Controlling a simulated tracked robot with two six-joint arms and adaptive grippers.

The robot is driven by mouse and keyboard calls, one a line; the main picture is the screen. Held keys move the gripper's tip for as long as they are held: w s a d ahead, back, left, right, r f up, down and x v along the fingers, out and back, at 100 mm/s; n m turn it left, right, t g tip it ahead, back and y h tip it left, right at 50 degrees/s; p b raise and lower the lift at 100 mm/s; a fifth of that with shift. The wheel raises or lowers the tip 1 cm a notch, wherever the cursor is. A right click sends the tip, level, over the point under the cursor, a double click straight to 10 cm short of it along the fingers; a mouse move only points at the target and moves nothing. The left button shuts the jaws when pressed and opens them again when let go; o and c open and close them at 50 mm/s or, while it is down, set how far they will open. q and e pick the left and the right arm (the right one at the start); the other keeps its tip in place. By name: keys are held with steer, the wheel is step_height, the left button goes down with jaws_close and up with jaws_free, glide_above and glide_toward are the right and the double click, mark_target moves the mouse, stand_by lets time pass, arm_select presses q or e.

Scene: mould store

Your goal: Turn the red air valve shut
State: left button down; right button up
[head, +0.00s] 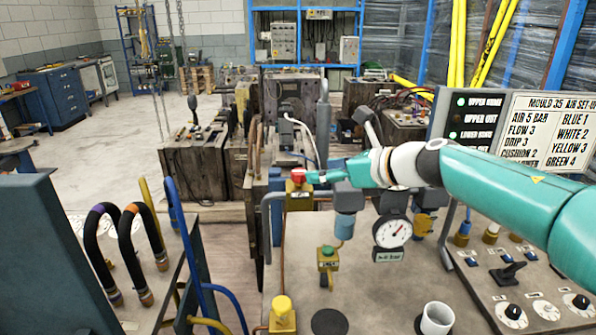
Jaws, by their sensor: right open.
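The red air valve (298,175) is a small red knob on a yellow body (299,196) at the back left of the bench panel. My right arm reaches in from the right, and my right gripper (318,177) is open with its fingertips at the right side of the red knob. I cannot tell whether they touch it. The knob's right edge is partly hidden by the fingers. My left gripper is not in view.
A pressure gauge (392,232), a green knob (327,252) and a yellow knob (281,306) stand on the panel (360,285). A white cup (436,318) is at the front. A switch box (520,275) and sign (545,130) are right. Black hoses (95,240) are left.

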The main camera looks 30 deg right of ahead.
mark_target(301, 172)
steer(key=x, duration=0.8)
